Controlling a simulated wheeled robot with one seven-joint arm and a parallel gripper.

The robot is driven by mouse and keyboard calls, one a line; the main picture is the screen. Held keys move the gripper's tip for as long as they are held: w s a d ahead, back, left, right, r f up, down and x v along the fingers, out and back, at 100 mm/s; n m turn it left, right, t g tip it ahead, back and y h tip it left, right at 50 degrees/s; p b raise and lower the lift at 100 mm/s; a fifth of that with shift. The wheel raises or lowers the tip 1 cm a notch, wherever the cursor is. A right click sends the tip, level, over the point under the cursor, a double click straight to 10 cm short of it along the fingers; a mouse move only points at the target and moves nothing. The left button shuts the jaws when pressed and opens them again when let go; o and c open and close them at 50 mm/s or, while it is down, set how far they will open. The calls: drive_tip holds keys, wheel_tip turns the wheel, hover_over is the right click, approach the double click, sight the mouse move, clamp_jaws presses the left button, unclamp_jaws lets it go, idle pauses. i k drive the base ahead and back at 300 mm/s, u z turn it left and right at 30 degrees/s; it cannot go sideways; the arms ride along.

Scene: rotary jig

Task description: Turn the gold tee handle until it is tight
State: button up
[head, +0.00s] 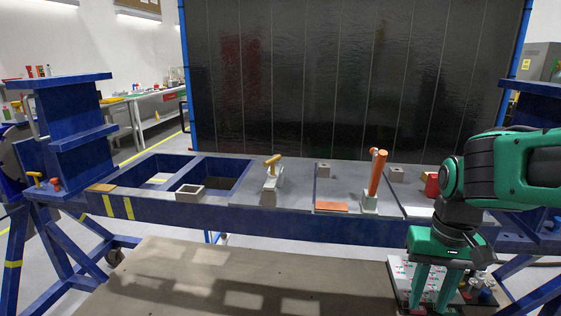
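A gold tee handle (273,161) sits on top of a grey upright fixture (270,184) near the middle of the blue jig frame. Its bar is slightly tilted. A second, smaller gold handle (34,177) is at the far left of the jig. My gripper (432,303) is at the lower right and points down, well away from both gold handles. Its two green fingers are apart, with no object visible held between them. The fingertips are low in front of a white board.
An orange lever (377,172) stands on the jig between the central gold handle and my arm. A red block (431,185) lies further right. A white board with small parts (401,272) is under my gripper. The brown surface (220,285) in front is largely clear.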

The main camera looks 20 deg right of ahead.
sight(271, 161)
drive_tip(key=z, duration=2.3)
drive_tip(key=k, duration=0.95)
drive_tip(key=u, duration=1.85)
drive_tip(key=i, duration=1)
drive_tip(key=z, duration=0.05)
